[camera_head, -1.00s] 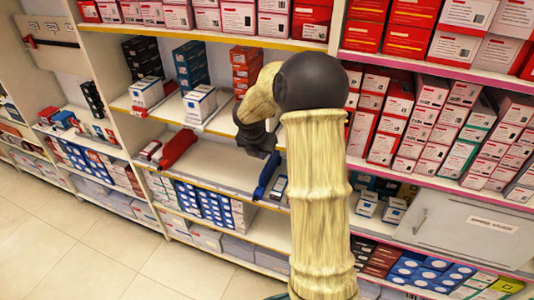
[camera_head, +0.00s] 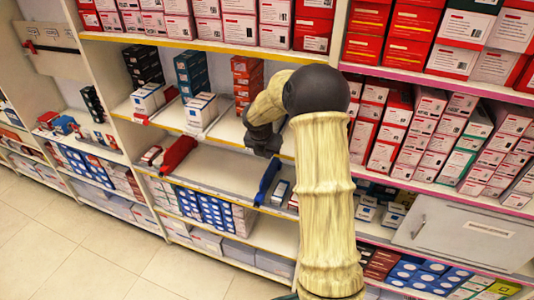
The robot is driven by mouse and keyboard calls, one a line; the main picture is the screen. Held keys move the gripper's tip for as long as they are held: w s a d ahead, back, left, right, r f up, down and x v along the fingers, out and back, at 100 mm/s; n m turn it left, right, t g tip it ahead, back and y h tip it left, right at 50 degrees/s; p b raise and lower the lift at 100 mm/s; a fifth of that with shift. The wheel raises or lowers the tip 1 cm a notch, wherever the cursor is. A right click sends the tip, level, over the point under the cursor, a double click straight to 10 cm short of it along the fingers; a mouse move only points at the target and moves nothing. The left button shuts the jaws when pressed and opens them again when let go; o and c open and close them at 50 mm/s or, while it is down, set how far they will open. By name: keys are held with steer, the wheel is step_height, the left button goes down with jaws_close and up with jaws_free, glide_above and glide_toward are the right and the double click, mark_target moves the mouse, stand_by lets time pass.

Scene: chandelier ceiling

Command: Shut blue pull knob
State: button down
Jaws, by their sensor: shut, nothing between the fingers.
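A long blue piece (camera_head: 267,182), the only blue pull-like thing I can pick out, stands tilted at the front edge of a middle shelf (camera_head: 222,172). Whether it is a knob on a drawer or a loose item, I cannot tell. My gripper (camera_head: 264,149) is dark, shut and empty. It shows just above the blue piece, apart from it in the picture; the depth between them is unclear. My pale arm hides the shelf to the right of it.
A red piece (camera_head: 179,154) lies on the same shelf at left. Boxes fill the shelves above, below and right. A grey labelled panel with a handle (camera_head: 468,234) is at lower right. The tiled floor (camera_head: 75,255) at lower left is clear.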

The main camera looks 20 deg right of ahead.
steer(key=s+a+r+b, duration=0.2)
steer(key=s+a+r, duration=0.3)
steer(key=r, duration=0.4)
steer(key=shift+s+r, duration=0.15)
steer(key=shift+s, duration=0.25)
steer(key=shift+a, duration=0.15)
steer(key=s+a+f+m+y, duration=0.1)
steer(key=s+a+f+m, duration=0.1)
steer(key=s+m, duration=0.5)
steer(key=s+a+f+m+y+b, duration=0.1)
steer(key=s+a+f+m, duration=0.2)
steer(key=s+m, duration=0.5)
steer(key=s+a+f+m+y+b, duration=0.1)
steer(key=s+a+f+m, duration=0.1)
steer(key=s+f+m, duration=0.2)
steer(key=s+m, duration=0.3)
steer(key=m, duration=0.5)
steer(key=shift+s+a+f+g, duration=0.25)
steer(key=shift+s+g, duration=0.05)
steer(key=shift+w+a, duration=0.1)
